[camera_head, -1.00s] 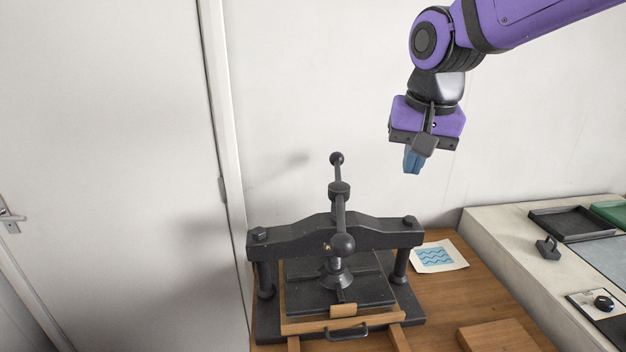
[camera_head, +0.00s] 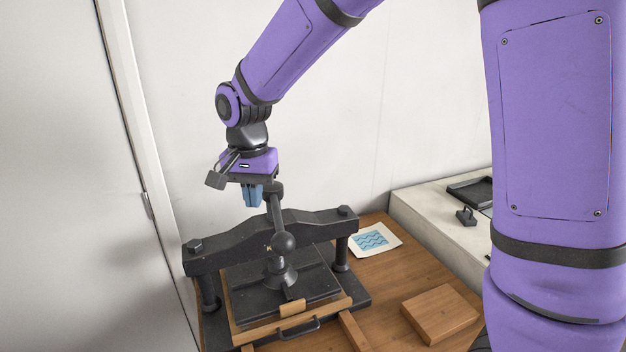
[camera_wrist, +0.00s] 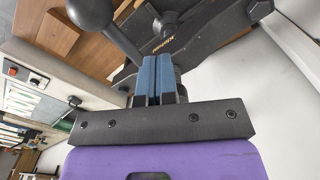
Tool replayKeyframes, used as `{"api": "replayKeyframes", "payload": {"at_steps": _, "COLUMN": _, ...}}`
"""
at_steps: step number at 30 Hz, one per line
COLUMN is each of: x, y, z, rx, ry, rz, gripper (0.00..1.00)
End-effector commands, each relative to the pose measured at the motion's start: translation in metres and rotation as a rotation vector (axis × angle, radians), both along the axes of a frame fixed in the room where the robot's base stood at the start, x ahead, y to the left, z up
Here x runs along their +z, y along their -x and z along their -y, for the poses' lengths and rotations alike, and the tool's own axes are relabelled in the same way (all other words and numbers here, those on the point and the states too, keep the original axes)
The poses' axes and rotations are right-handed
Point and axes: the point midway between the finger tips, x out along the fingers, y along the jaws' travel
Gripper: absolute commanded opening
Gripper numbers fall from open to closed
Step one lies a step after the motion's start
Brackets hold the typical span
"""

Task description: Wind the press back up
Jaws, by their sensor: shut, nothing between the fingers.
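The black screw press (camera_head: 312,228) stands on a wooden table. Its crossbeam spans two posts, and a handle bar with a ball (camera_head: 284,243) at the near end runs across the top of the screw. The bar's far end is hidden behind my gripper. In the wrist view the fingers (camera_wrist: 158,62) are closed near the press beam (camera_wrist: 195,40), with a handle ball (camera_wrist: 92,14) to the left. I cannot tell whether they touch the bar.
A wooden block (camera_head: 440,313) lies on the table (camera_head: 385,285) at the right. A print with blue waves (camera_head: 374,240) lies behind the press. A pale counter (camera_head: 435,225) with a dark tray (camera_head: 470,191) stands farther right. A wall and door frame are close at the left.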

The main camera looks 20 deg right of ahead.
Motion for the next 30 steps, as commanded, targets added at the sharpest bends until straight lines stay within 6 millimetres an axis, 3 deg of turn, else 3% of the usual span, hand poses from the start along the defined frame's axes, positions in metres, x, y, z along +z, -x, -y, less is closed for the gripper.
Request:
{"api": "replayKeyframes", "payload": {"at_steps": 18, "x": -0.078, "y": 0.001, "z": 0.002, "rx": 0.0, "ry": 0.0, "rz": -0.001, "gripper": 0.0}}
{"api": "replayKeyframes", "payload": {"at_steps": 22, "x": -0.075, "y": 0.007, "z": 0.017, "rx": -0.001, "ry": -0.001, "rz": 0.001, "gripper": 0.0}}
{"api": "replayKeyframes", "payload": {"at_steps": 30, "x": -0.075, "y": 0.006, "z": 0.015, "rx": 0.001, "ry": 0.0, "rz": 0.0, "gripper": 0.0}}
